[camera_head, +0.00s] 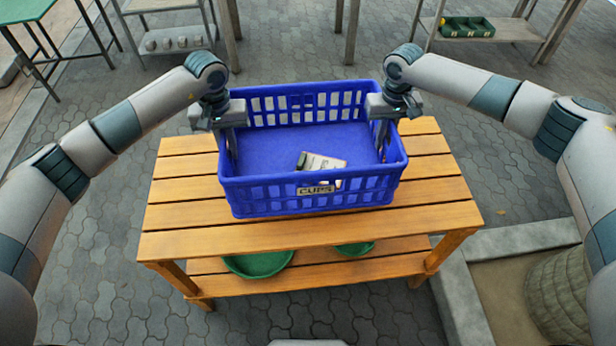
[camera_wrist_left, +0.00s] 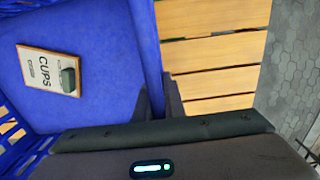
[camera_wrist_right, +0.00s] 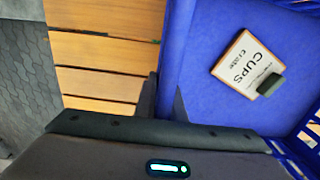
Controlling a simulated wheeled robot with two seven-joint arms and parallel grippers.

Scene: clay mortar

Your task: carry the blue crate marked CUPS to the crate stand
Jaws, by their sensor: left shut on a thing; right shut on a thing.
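The blue crate (camera_head: 310,198) marked CUPS is over the slatted wooden table; I cannot tell whether it rests on the top or hangs just above it. A card printed CUPS (camera_head: 321,163) lies on its floor, and it also shows in the left wrist view (camera_wrist_left: 45,68) and the right wrist view (camera_wrist_right: 240,62). My left gripper (camera_head: 231,150) is shut on the crate's left side wall. My right gripper (camera_head: 383,138) is shut on its right side wall. The fingertips inside the wrist views are partly hidden by the gripper bodies. No crate stand is clearly identifiable.
The wooden table (camera_head: 435,190) has bare slats around the crate. Green dishes (camera_head: 258,264) sit on its lower shelf. A concrete-edged planter (camera_head: 510,240) is at the right. Behind are a shelf with cups (camera_head: 175,42) and a shelf with a green crate (camera_head: 466,28). Paving between is clear.

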